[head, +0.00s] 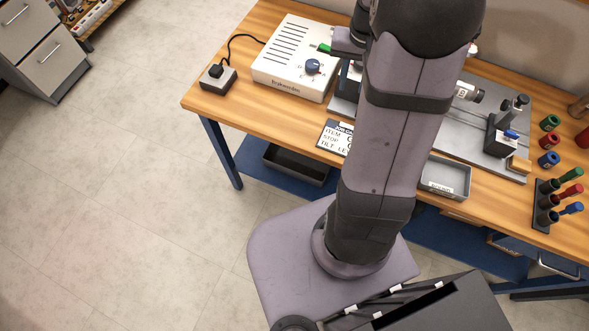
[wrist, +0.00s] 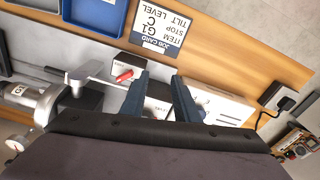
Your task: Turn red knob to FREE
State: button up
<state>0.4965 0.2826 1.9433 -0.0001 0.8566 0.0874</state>
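The red knob (wrist: 123,75) shows in the wrist view as a small red bar on a white-topped block, just left of my gripper's left finger. It lies slanted, and the small print beside it is too small to read surely. My gripper (wrist: 160,78) is open, with its two dark blue fingers apart and nothing seen held between them. The knob is outside the gap, and I cannot tell the height between them. In the head view my arm hides the knob and most of the gripper.
A white box with a blue dial (head: 312,66) stands left of my arm. A job card (wrist: 166,28) lies near the bench edge. A metal cylinder fixture (wrist: 27,98) and grey lever (wrist: 90,73) sit left in the wrist view.

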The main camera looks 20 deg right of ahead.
jog(key=s+a+f+n+t+b, duration=0.15)
jog(key=a+f+n, duration=0.3)
jog(key=a, duration=0.85)
jog(key=s+a+f+n+b, duration=0.1)
jog(key=s+a+f+b, duration=0.1)
jog(key=f+b, duration=0.5)
jog(key=s+a+f+n+b, duration=0.1)
jog(key=s+a+f+b, duration=0.2)
jog(key=f+b, duration=0.5)
jog(key=shift+s+a+f, duration=0.3)
jog(key=shift+s+f, duration=0.4)
jog(key=shift+s, duration=0.2)
jog(key=shift+g, duration=0.25)
